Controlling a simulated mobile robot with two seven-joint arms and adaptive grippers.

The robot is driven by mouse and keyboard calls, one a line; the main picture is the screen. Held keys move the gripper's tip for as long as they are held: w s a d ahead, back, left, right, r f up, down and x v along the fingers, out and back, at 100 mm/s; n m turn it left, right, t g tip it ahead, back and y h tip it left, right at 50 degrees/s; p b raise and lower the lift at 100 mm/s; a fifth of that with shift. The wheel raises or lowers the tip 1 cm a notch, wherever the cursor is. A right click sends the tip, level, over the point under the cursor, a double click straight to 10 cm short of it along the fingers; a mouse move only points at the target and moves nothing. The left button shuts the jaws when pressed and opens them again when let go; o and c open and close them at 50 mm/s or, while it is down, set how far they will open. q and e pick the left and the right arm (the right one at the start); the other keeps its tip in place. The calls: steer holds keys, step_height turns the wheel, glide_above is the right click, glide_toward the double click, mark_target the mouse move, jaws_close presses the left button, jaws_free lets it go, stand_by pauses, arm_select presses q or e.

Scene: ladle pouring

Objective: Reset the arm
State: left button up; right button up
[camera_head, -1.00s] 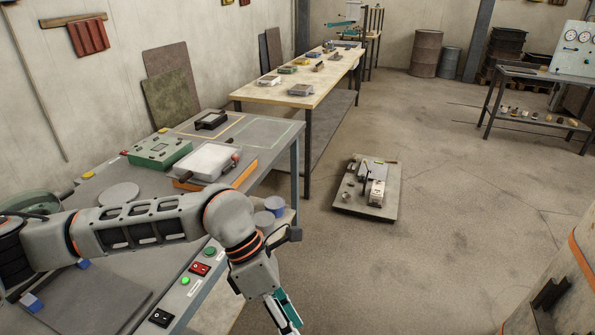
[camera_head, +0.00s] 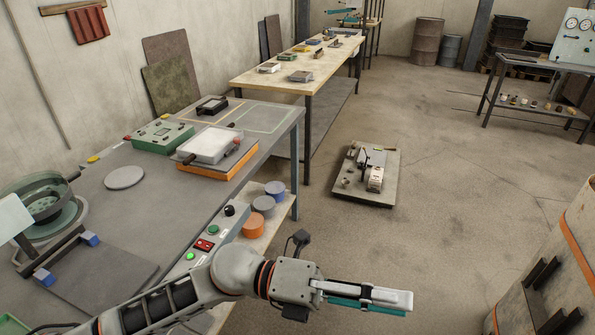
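My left gripper (camera_head: 368,298) is at the bottom centre of the head view, over the floor to the right of the grey workbench (camera_head: 165,205). Its grey and teal fingers point right and slightly down, roughly level. They overlap in this view, so I cannot tell how far apart they are. No object shows at the fingertips. My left arm comes in from the bottom left and bends at a grey joint near the bench's front edge. My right gripper is not in view.
The bench holds a green block (camera_head: 163,136), a white-topped tray (camera_head: 208,145) and a control strip with buttons (camera_head: 204,244). Coloured cans (camera_head: 253,227) stand on its lower shelf. A low platform (camera_head: 363,191) sits on open floor. A pale orange-banded object (camera_head: 548,255) stands right.

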arm_select(q)
steer(key=w+a+f+n+t, duration=0.2)
steer(key=w+a+n+t, duration=0.4)
steer(key=n+t, duration=0.4)
steer(key=w+a+f+n+t, duration=0.25)
steer(key=w+n+t, duration=0.5)
steer(key=n, duration=0.45)
steer(key=w+a+f+n+t+y, duration=0.1)
steer(key=a+f+n+t+y, duration=0.3)
steer(key=a+f+n+y, duration=0.35)
steer(key=s+a+f+n+g+y, duration=0.1)
steer(key=s+a+f+n+y, duration=0.1)
steer(key=f, duration=0.6)
steer(key=s+a+f+n+g+y, duration=0.2)
steer(key=s+a+f+n+y, duration=0.1)
steer(key=s+a+f, duration=0.4)
steer(key=s+a+f+n+g+y, duration=0.2)
steer(key=s+a+f+n+y, duration=0.1)
steer(key=a+f, duration=0.5)
step_height(320, 180, down, 2)
steer(key=shift+s+a+f+n, duration=0.1)
steer(key=shift+s+a+n, duration=0.15)
steer(key=shift+s+n, duration=0.6)
steer(key=shift+w+g, duration=0.15)
steer(key=shift+g, duration=0.1)
